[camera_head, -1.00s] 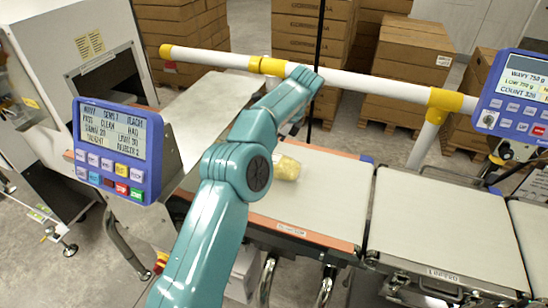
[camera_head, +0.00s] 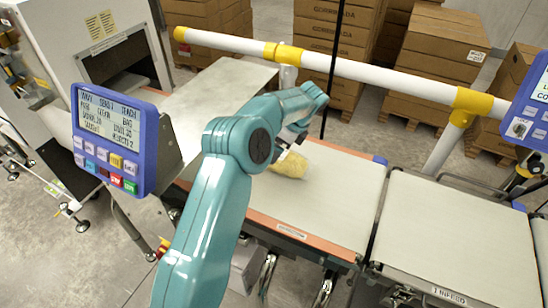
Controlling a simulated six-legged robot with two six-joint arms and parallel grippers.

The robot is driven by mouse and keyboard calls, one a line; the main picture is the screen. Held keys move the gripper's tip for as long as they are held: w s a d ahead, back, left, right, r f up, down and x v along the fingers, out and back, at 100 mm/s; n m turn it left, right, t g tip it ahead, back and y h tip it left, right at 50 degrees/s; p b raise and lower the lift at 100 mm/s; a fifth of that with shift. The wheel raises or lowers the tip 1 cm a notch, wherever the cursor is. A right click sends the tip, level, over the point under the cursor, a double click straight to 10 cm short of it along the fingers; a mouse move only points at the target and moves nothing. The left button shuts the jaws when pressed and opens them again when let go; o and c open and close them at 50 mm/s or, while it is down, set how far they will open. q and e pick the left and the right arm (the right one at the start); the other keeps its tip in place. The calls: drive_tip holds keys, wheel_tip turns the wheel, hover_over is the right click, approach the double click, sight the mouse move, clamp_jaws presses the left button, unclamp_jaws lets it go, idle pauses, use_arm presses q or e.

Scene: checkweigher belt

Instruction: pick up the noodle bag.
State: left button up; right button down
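My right gripper is not in view.
A blue display panel (camera_head: 117,138) stands close on the left. A white rail with yellow joints (camera_head: 360,80) crosses behind the belt. A second belt (camera_head: 455,225) lies to the right. A machine with a dark opening (camera_head: 117,57) stands upper left. Cardboard boxes (camera_head: 440,45) are stacked behind.

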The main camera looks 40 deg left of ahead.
use_arm(q)
drive_tip(key=shift+w+f, duration=0.1)
drive_tip(key=shift+f, duration=0.65)
drive_tip(key=x, duration=0.2)
drive_tip(key=p+x, duration=0.1)
drive_tip(key=x, duration=0.1)
drive_tip(key=shift+a+f+p, duration=0.2)
drive_tip(key=shift+a+p, duration=0.1)
drive_tip(key=shift+a, duration=0.15)
drive_tip(key=shift+f, duration=0.3)
drive_tip(key=shift+c, duration=1.2)
drive_tip(key=c, duration=1)
drive_tip(key=shift+r, duration=0.1)
